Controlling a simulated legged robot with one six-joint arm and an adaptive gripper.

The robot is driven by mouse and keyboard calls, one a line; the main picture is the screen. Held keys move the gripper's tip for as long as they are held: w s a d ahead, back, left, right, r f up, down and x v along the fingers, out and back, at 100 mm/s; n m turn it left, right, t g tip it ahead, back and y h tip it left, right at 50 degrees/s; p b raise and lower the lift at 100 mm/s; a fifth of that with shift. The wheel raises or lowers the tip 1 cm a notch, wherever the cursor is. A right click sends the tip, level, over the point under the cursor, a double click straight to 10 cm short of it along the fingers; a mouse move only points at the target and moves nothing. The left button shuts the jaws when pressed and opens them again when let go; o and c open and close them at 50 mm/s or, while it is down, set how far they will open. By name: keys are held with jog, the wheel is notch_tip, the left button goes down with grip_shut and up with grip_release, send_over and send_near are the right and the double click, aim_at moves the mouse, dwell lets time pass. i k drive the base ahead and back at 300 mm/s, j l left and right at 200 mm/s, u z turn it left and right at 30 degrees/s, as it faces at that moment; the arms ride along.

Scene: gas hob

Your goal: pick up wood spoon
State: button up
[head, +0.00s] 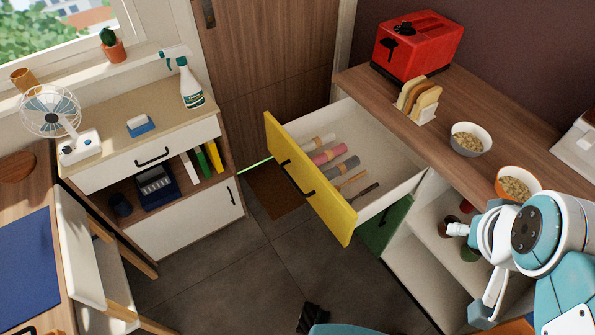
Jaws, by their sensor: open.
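Two thin brown utensils lie in the open yellow-fronted drawer (300,176). One is a lighter wood-coloured utensil (351,181); the other is a darker brown utensil (367,190) nearer the drawer's front right side. They are small in view, and I cannot tell for sure which is the wood spoon. My gripper (468,272) is at the right, open and empty, well apart from the drawer and to the right of both utensils.
Several rolled cloths (328,155) lie in the drawer. The counter (490,110) holds a red toaster (415,47), a toast rack (417,100), a white bowl (470,139) and an orange bowl (518,184). A green drawer (386,226) sits below. The floor (255,280) is mostly clear.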

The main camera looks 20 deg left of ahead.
aim_at(362, 174)
jog(key=i+j+u, duration=0.1)
jog(key=i+u, duration=0.45)
jog(key=u, duration=0.15)
jog(key=i+u, duration=0.35)
jog(key=k+j, duration=0.05)
jog(key=k, duration=0.05)
